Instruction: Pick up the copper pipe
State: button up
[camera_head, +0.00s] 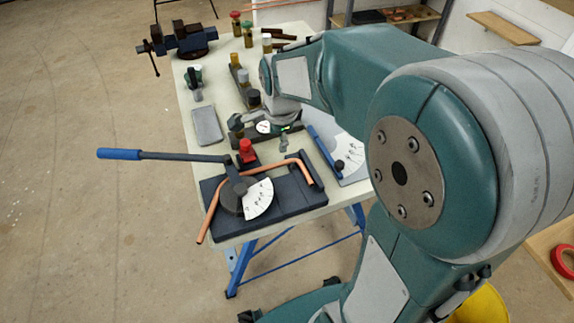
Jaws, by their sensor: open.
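The bent copper pipe (207,221) lies in a dark pipe bender (292,205) at the near end of the workbench. One end hangs out past the bender's left front, and the other part runs right along the back of the bender and turns down. The bender has a white scale and a long handle with a blue grip (119,154) pointing left. My gripper (263,131) is open above the bench, just behind the bender and the pipe. It appears apart from the pipe. Its fingers are small here and partly blend with the items behind.
A red-topped piece (246,151) stands close behind the pipe. A blue-edged plate with a white scale (349,153) lies right of the bender. A grey tray (207,125), several fittings and a blue vice (190,40) are farther back. Floor to the left is clear.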

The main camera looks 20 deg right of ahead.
aim_at(276, 164)
jog(key=shift+m, duration=0.4)
jog(key=x, duration=1.1)
jog(key=shift+f, duration=0.4)
grip_shut()
